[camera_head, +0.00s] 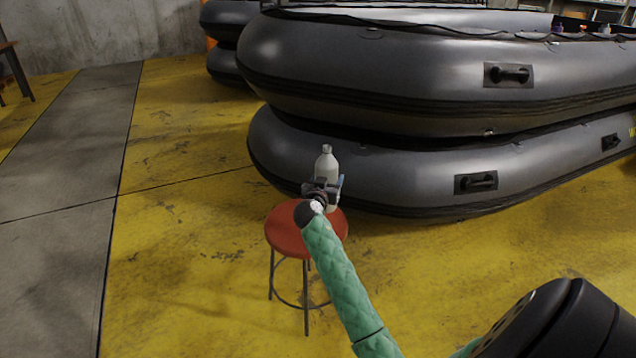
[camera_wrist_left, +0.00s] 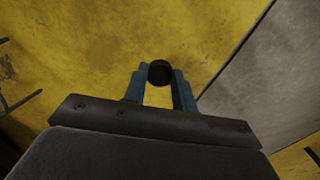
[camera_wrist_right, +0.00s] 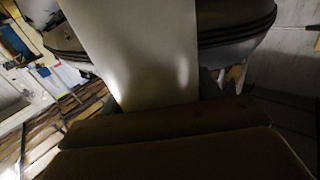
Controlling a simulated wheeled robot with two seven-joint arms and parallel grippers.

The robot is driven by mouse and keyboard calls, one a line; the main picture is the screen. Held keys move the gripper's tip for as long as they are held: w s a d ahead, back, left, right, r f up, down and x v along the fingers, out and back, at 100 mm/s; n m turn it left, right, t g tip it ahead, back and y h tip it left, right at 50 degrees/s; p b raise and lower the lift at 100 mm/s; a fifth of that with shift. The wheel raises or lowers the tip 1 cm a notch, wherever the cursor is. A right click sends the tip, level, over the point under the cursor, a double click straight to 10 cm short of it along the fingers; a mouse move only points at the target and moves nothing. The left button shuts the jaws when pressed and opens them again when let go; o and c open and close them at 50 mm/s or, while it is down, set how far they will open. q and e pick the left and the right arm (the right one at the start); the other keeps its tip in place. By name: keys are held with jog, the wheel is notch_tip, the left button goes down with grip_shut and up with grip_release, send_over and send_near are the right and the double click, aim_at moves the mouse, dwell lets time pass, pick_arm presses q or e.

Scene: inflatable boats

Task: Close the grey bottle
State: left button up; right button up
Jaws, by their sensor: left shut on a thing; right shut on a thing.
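The grey bottle (camera_head: 327,166) stands upright at the red stool, with its neck at the top and no dark cap visible on it. My right gripper (camera_head: 327,187) is shut on the bottle's lower body. In the right wrist view the bottle's pale surface (camera_wrist_right: 145,50) fills the middle, and the fingers are hard to make out. In the left wrist view my left gripper (camera_wrist_left: 160,80) is shut on a small round black cap (camera_wrist_left: 160,70) between its blue fingertips. The left gripper is outside the head view.
The red round stool (camera_head: 287,232) stands on the yellow floor (camera_head: 180,240). Large stacked grey inflatable boats (camera_head: 400,165) lie close behind and to the right of the bottle. The floor left of the stool is clear. A concrete wall (camera_head: 110,35) is at the back.

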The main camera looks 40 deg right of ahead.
jog(key=shift+s+d+r, duration=0.1)
jog(key=shift+s, duration=0.05)
jog(key=shift+o, duration=0.9)
jog(key=c, duration=0.6)
